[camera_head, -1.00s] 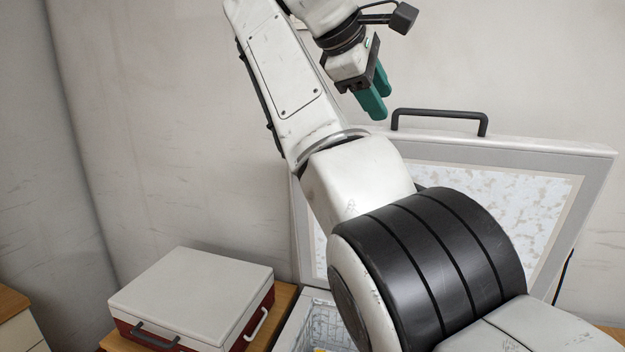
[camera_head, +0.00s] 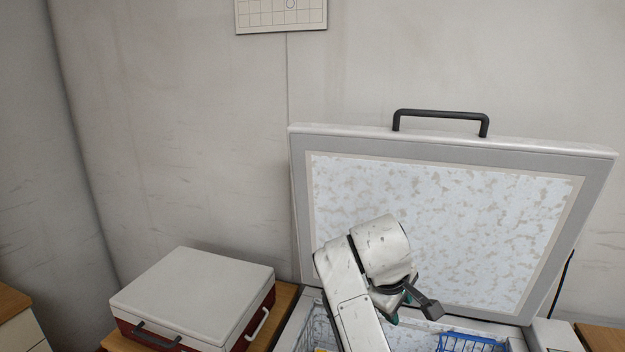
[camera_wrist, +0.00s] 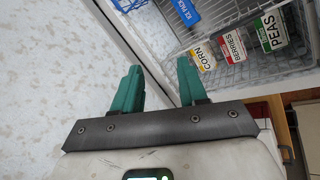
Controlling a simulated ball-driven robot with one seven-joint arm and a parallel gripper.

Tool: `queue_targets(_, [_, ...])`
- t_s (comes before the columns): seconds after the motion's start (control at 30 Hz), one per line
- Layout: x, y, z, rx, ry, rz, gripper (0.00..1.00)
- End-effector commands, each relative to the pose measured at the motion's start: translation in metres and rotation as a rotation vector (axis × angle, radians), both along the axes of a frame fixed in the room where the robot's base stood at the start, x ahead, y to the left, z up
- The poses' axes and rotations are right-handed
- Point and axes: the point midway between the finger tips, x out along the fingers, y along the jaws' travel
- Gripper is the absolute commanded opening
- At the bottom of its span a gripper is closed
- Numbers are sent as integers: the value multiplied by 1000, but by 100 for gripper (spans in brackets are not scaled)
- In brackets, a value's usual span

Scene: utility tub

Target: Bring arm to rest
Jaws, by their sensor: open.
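My gripper (camera_wrist: 160,84) has teal fingers that stand apart with nothing between them in the wrist view. In the head view only bits of its teal fingers (camera_head: 395,317) show behind my white wrist, so most of the gripper is hidden there. My arm is folded low in front of the open freezer lid (camera_head: 602,190). The gripper is near the lid's lower part and above the freezer opening; whether it touches anything cannot be told.
A wire basket (camera_wrist: 297,85) holds packs marked corn (camera_wrist: 203,58), berries (camera_wrist: 232,45) and peas (camera_wrist: 270,32). A blue ice pack (camera_wrist: 186,10) lies nearby. A blue basket (camera_head: 465,343) is at the right. A white-lidded red cooler (camera_head: 195,290) stands left. The upper space is clear.

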Motion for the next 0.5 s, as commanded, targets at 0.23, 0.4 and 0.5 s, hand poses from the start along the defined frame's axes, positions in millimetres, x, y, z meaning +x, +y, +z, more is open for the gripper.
queue_targets(0.23, [-82,-38,-112,138,32,-158,42])
queue_targets(0.4, [-150,-61,-167,226,47,-283,42])
queue_targets(0.5, [-193,-73,-192,273,55,-360,42])
